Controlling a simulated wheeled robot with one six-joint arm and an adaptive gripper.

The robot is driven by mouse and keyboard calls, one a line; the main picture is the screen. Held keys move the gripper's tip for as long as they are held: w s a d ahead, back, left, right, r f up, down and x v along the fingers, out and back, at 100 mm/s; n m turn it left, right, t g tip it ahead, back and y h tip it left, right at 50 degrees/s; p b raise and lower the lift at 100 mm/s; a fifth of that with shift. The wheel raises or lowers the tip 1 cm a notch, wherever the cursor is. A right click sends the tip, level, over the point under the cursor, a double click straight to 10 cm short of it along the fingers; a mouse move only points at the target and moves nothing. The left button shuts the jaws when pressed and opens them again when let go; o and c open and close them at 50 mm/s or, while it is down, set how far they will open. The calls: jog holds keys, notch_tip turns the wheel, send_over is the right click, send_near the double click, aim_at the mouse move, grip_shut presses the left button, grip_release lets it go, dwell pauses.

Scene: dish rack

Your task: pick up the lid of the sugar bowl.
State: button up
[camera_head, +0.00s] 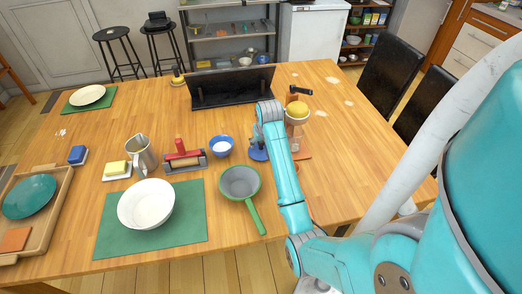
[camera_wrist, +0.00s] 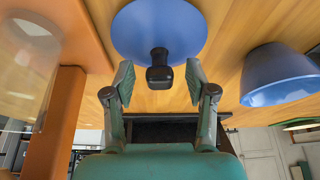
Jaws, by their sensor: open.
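The sugar bowl's lid is a round blue disc (camera_wrist: 185,25) with a dark knob (camera_wrist: 159,66) in the wrist view. My gripper (camera_wrist: 159,82) is open, with one finger on either side of the knob and a gap on both sides. In the head view only part of a blue piece (camera_head: 257,154) shows beside my arm, and my gripper there is mostly hidden by my own wrist. Whether a bowl is under the lid cannot be told.
A blue bowl (camera_head: 221,146) is left of my gripper and shows at right in the wrist view (camera_wrist: 285,75). A wooden stand with a glass jar (camera_head: 297,140) is close on the right. A green pan (camera_head: 240,183) is in front, a black rack (camera_head: 232,88) behind.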

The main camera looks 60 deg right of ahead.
jog(key=shift+c, duration=0.2)
grip_shut()
